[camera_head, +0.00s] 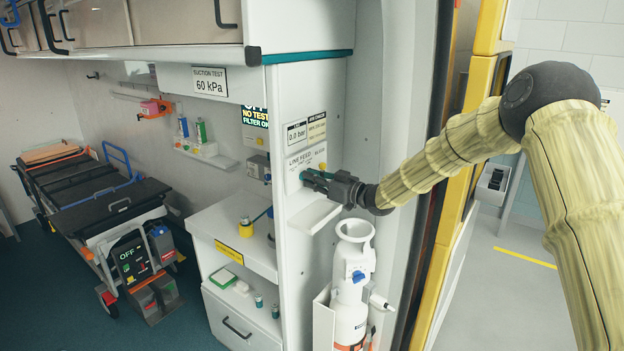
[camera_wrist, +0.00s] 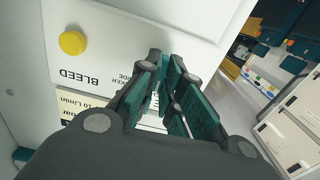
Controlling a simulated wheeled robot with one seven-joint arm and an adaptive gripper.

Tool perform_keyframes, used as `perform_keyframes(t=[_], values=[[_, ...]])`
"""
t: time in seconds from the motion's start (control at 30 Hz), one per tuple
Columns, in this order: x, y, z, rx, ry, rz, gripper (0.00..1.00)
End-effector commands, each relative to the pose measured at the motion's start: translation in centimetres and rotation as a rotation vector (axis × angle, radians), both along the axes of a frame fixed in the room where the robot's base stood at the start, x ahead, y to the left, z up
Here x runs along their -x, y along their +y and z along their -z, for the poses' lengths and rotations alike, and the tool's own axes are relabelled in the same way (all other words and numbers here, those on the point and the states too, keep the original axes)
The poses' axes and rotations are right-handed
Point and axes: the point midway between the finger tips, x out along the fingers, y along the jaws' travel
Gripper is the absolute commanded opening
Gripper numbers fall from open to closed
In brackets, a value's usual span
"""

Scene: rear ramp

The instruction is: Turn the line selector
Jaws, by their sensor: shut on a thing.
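The line selector panel (camera_head: 303,160) is a white plate on the cabinet's end wall, lettered LINE FEED. In the wrist view the panel (camera_wrist: 130,22) shows the upside-down word BLEED and a round yellow button (camera_wrist: 72,43). My gripper (camera_head: 308,180) reaches in from the right against this panel. In the wrist view its teal fingers (camera_wrist: 168,72) are closed together at the panel, to the right of the lettering. They are shut on the line selector's handle, which the fingers almost wholly hide. I cannot tell which way the handle points.
A gauge display (camera_head: 297,134) reading 0.0 bar sits above the panel. A small white shelf (camera_head: 313,216) juts out just below my gripper. A white cylinder (camera_head: 351,285) stands below that. A yellow door frame (camera_head: 470,110) stands close behind my arm. A stretcher (camera_head: 105,205) is at left.

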Motion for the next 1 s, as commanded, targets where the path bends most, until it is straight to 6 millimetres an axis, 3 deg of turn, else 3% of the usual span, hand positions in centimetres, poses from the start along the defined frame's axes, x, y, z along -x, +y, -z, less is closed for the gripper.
perform_keyframes(t=[1.0], values=[[-0.05,0.05,-0.61,0.399,-0.569,0.004,0.0]])
